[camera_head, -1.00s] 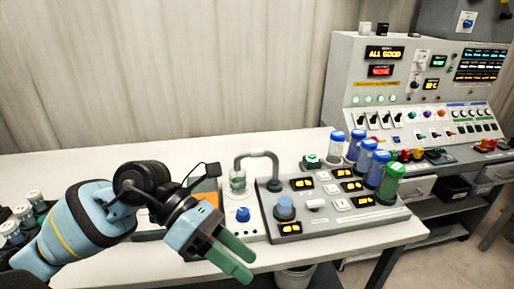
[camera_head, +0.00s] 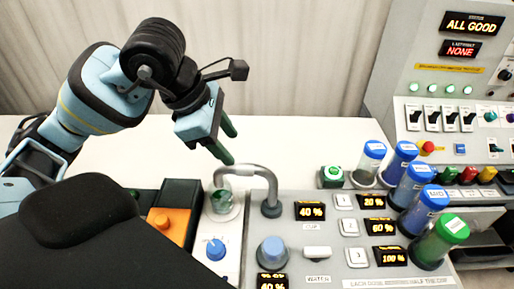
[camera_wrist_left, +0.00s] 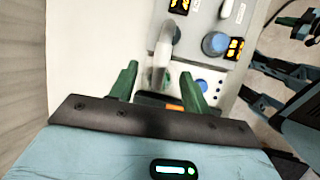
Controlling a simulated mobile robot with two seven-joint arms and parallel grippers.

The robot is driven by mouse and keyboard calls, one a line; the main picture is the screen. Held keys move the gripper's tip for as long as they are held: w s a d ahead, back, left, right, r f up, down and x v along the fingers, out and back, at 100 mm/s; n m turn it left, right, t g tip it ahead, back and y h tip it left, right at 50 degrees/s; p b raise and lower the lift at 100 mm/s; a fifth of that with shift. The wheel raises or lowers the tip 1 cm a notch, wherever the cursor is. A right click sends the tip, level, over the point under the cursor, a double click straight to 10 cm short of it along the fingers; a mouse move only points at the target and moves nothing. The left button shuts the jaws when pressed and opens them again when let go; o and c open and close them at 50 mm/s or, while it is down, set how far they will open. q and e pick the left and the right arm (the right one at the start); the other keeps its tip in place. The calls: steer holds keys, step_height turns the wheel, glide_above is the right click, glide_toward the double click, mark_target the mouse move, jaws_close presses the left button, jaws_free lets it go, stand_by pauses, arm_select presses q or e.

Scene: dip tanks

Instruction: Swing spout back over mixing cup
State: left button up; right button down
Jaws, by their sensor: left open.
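The spout (camera_head: 240,170) is a grey bent pipe rising from a round base on the panel. Its outlet end hangs at the mixing cup (camera_head: 222,204), a small clear glass with some green in it, on a white stand. My left gripper (camera_head: 227,143) is open and empty, behind and just above the spout's bend. In the left wrist view the spout (camera_wrist_left: 163,50) shows ahead of and between the spread fingers (camera_wrist_left: 160,88); I cannot tell if they touch it. Part of my right arm shows at that view's right edge, its jaws unclear.
A blue knob (camera_head: 216,249) and an orange-topped box (camera_head: 168,222) stand near the cup. The control panel (camera_head: 318,252) has buttons and lit displays. Several capped tubes (camera_head: 411,187) line its right side. The white table behind the panel is clear.

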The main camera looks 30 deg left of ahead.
mark_target(243, 166)
arm_select(q)
steer(key=x, duration=0.7)
steer(key=shift+s+d+f, duration=0.1)
steer(key=shift+s+f, duration=0.1)
steer(key=shift+f, duration=0.15)
arm_select(e)
steer(key=shift+s+a+f, duration=0.1)
steer(key=shift+s+f, duration=0.2)
steer(key=shift+s, duration=0.35)
arm_select(q)
steer(key=shift+c, duration=0.3)
jaws_close()
